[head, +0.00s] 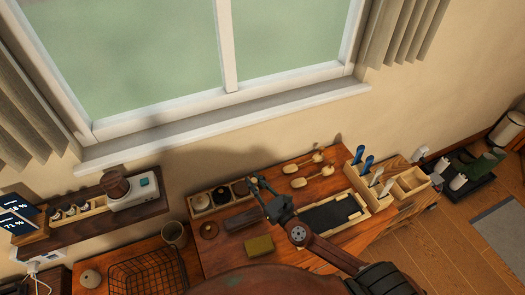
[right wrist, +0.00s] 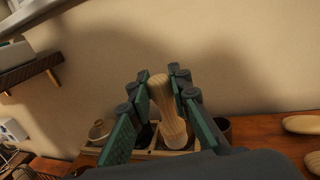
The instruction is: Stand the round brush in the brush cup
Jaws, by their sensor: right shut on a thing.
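The round brush shows in the right wrist view as a pale wooden handle (right wrist: 170,110), roughly upright between the green-padded fingers of my right gripper (right wrist: 160,100). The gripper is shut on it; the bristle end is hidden. In the head view my right gripper (head: 262,190) is over the back of the wooden table, beside a tray with round tins (head: 222,187). Another open cup (head: 174,234) stands left of the tray. I cannot tell which is the brush cup. My left gripper is out of view.
Two wooden-handled brushes (head: 306,182) lie right of my gripper. A black mat in a wooden frame (head: 362,215), an organizer with blue-handled tools (head: 350,172), a yellow-green block (head: 259,245) and a wire basket (head: 150,272) are nearby. The wall and window sill (head: 225,122) rise behind.

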